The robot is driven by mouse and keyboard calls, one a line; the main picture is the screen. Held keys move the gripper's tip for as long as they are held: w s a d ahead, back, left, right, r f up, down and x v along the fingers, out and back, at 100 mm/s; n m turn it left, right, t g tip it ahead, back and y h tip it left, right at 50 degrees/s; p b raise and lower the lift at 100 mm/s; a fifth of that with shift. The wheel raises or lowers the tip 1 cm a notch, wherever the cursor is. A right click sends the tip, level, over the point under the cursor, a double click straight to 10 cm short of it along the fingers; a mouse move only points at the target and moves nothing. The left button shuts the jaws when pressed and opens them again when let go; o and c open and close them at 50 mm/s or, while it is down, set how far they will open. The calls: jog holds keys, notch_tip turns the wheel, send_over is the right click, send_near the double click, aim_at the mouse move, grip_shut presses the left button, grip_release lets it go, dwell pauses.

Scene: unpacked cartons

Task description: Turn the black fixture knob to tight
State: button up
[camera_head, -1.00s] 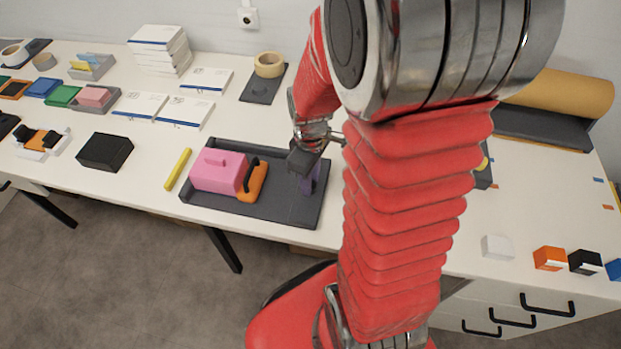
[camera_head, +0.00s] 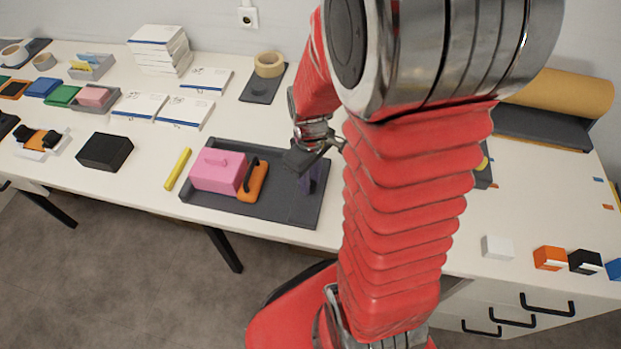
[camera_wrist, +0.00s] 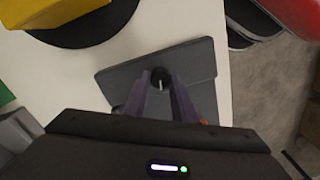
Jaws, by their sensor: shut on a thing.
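The black knob (camera_wrist: 160,76) shows in the wrist view as a small round cap with a white pointer line, over the dark grey tray (camera_wrist: 120,77). The line points down in that picture, toward my gripper. My gripper (camera_wrist: 161,86) has its two purple fingers around the knob and is shut on it. In the head view my gripper (camera_head: 312,182) reaches down over the right part of the same grey tray (camera_head: 270,208). The knob is hidden there behind my gripper. I see no readable tight mark.
A pink block (camera_head: 218,172) and an orange block with a black handle (camera_head: 252,183) sit on the tray's left part. A yellow stick (camera_head: 178,169) lies left of it. In the wrist view a yellow object (camera_wrist: 45,10) stands on a black round base.

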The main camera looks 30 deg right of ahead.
jog(key=m, duration=0.8)
jog(key=shift+d, duration=0.1)
jog(key=m, duration=0.3)
jog(key=shift+m, duration=2.4)
jog(key=o, duration=1)
jog(key=shift+o, duration=0.2)
jog(key=shift+r, duration=0.1)
